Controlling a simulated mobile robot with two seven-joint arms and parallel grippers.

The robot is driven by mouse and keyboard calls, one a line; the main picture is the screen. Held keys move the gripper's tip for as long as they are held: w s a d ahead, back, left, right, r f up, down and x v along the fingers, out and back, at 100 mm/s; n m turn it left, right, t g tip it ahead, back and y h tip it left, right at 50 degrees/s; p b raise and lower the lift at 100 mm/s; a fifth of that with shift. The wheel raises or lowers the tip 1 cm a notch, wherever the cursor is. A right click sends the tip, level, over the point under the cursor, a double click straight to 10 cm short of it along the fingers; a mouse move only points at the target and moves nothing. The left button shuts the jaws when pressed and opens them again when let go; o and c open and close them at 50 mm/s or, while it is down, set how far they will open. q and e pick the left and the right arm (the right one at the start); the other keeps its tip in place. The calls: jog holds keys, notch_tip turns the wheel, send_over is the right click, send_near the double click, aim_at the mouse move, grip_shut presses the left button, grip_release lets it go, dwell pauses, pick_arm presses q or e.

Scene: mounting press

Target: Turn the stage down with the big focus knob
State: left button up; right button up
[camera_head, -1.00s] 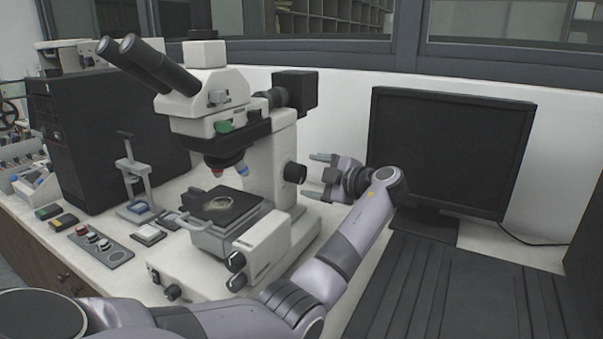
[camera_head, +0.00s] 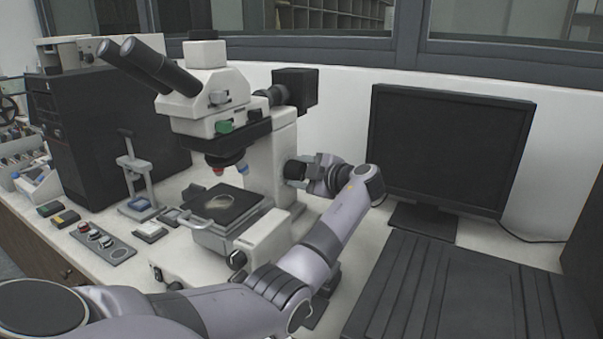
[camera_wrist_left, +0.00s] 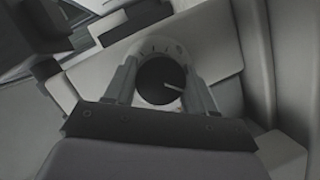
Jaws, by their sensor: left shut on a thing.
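The white microscope (camera_head: 268,165) stands on the bench with its dark stage (camera_head: 243,208) below the objectives. A pale round sample lies on the stage. My left gripper (camera_head: 293,172) is at the right side of the microscope column, shut on the big focus knob. In the left wrist view the black round knob (camera_wrist_left: 157,82), with a pale line on its face, sits between the two fingers (camera_wrist_left: 162,88). In the head view the gripper mostly hides this knob. My right gripper is not in view.
A smaller dark knob (camera_head: 237,260) is on the microscope's lower side. A black monitor (camera_head: 450,150) stands to the right of my arm. A small press stand (camera_head: 136,178) and a button panel (camera_head: 103,243) are at left. A black ridged surface (camera_head: 455,295) fills the lower right.

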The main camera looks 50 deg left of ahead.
pick_arm(q)
jog(key=m+b, duration=0.1)
jog(key=b, duration=0.1)
jog(key=shift+f+g+h+b, duration=0.2)
jog(key=shift+g+h+b, duration=0.1)
jog(key=shift+g+b, duration=0.1)
jog(key=shift+r+m+g+b, duration=0.15)
jog(key=shift+m+g+b, duration=0.25)
jog(key=shift+m, duration=0.5)
jog(key=shift+r+m+h+b, duration=0.15)
jog(key=shift+m+h+b, duration=0.15)
jog(key=shift+m+h, duration=0.25)
jog(key=o, duration=1)
jog(key=b+v, duration=0.1)
jog(key=v, duration=0.6)
jog(key=shift+w+d, duration=0.15)
